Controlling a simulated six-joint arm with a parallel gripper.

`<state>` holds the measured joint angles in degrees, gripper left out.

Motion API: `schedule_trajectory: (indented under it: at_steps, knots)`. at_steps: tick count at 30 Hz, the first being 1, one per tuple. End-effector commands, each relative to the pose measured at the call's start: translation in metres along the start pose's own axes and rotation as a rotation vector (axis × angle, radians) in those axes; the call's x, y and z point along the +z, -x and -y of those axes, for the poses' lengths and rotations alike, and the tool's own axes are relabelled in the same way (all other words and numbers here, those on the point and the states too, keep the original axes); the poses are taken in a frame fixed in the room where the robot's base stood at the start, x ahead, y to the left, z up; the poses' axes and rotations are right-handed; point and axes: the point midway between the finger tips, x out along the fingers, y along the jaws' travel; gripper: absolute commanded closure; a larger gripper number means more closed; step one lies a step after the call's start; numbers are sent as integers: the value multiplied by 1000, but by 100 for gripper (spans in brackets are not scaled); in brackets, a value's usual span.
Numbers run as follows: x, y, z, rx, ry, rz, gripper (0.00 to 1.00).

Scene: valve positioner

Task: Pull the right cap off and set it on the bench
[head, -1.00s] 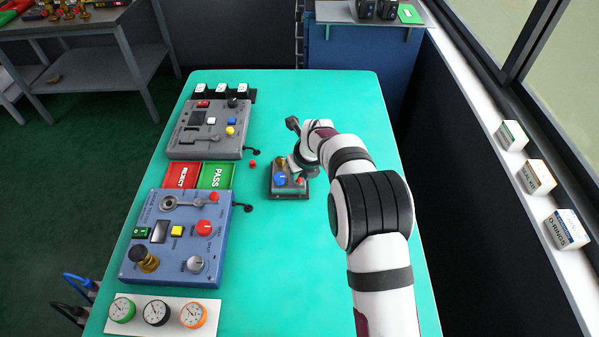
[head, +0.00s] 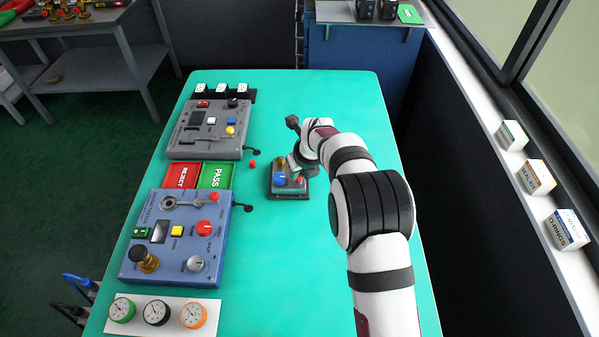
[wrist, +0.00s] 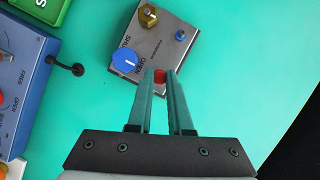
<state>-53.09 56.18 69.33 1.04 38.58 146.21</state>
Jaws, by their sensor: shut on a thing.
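The small grey positioner box (head: 289,192) stands on the bench right of the green PASS plate. It carries a blue knob (wrist: 127,62), a brass fitting (wrist: 148,15) and a small blue fitting (wrist: 181,36). My gripper (wrist: 161,73) is over the box's near edge in the wrist view, its two green fingers shut on a red cap (wrist: 159,77). The cap also shows at the box's right side in the head view (head: 299,180). Whether the cap is still seated or just clear of the box cannot be told.
A small red piece (head: 252,163) lies on the green bench (head: 290,255) left of the box. A grey panel (head: 209,142), REJECT (head: 181,175) and PASS (head: 216,176) plates and a blue panel (head: 178,245) line the left. The bench in front of the box is clear.

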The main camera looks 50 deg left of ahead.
Motion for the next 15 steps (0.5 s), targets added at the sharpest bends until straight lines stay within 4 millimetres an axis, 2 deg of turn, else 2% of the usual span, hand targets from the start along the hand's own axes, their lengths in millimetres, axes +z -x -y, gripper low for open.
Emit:
schedule_trajectory:
  at_steps: [15]
  knots:
    - [4, 10, 0, 0, 1, 1, 100]
